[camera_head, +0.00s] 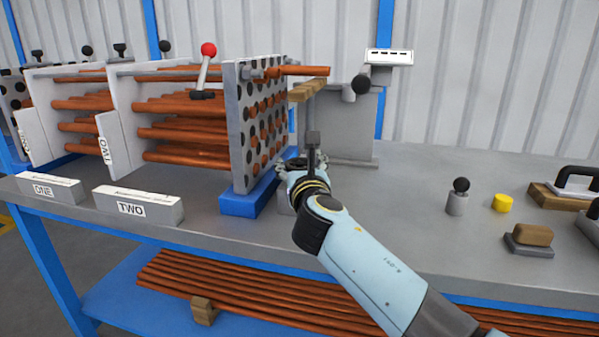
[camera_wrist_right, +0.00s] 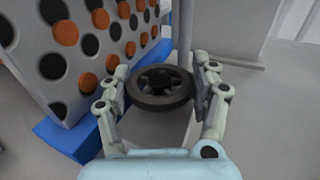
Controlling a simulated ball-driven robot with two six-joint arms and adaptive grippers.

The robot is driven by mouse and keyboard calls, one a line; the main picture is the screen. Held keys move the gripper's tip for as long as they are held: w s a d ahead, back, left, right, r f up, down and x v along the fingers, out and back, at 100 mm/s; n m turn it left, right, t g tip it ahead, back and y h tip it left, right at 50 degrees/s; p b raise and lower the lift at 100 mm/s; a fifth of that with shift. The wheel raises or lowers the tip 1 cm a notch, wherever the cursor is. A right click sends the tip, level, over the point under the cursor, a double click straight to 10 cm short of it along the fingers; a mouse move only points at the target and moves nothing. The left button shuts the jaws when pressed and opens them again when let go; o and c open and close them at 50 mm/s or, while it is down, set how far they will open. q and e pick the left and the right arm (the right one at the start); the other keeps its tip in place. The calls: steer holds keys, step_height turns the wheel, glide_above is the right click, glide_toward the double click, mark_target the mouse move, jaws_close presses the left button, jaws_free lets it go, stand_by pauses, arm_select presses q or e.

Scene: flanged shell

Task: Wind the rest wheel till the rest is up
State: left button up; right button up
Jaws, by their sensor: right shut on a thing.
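The rest wheel (camera_wrist_right: 160,99) is a dark spoked handwheel in the right wrist view, beside the drilled plate. My right gripper (camera_wrist_right: 166,76) has one finger on each side of it and is shut on its rim. In the head view my right gripper (camera_head: 290,165) reaches in beside the plate's blue foot, and the wheel is hidden there. The rest (camera_head: 308,88) looks like a wooden bar, just below a copper tube (camera_head: 305,71) that sticks out of the drilled plate (camera_head: 238,130). I cannot tell whether they touch. My left gripper is not in view.
Copper tubes run through the shell's plates on the left. Blocks marked ONE (camera_head: 45,190) and TWO (camera_head: 135,208) stand at the front edge. A grey upright panel (camera_head: 347,125) is behind my gripper. A knob (camera_head: 458,200) and a yellow cylinder (camera_head: 503,203) stand right.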

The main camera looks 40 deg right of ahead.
steer(key=m+g+h+b, duration=0.1)
steer(key=m+g+h, duration=0.2)
steer(key=h, duration=0.1)
steer(key=shift+f+m+h, duration=0.1)
steer(key=shift+m+h, duration=0.3)
steer(key=m+g+h+b, duration=0.1)
steer(key=g, duration=0.1)
steer(key=m+g+h+b, duration=0.1)
steer(key=m+g+h, duration=0.1)
steer(key=g, duration=0.1)
steer(key=shift+w+m, duration=0.1)
steer(key=shift+m, duration=0.2)
steer(key=shift+m+g+h+b, duration=0.35)
steer(key=shift+m+g+h, duration=0.35)
steer(key=shift+g, duration=0.5)
steer(key=m+g+b, duration=0.1)
steer(key=m+g, duration=0.1)
steer(key=shift+g, duration=0.4)
steer(key=shift+m+g+h+b, duration=0.3)
steer(key=shift+m+g+b, duration=0.2)
steer(key=shift+g, duration=0.6)
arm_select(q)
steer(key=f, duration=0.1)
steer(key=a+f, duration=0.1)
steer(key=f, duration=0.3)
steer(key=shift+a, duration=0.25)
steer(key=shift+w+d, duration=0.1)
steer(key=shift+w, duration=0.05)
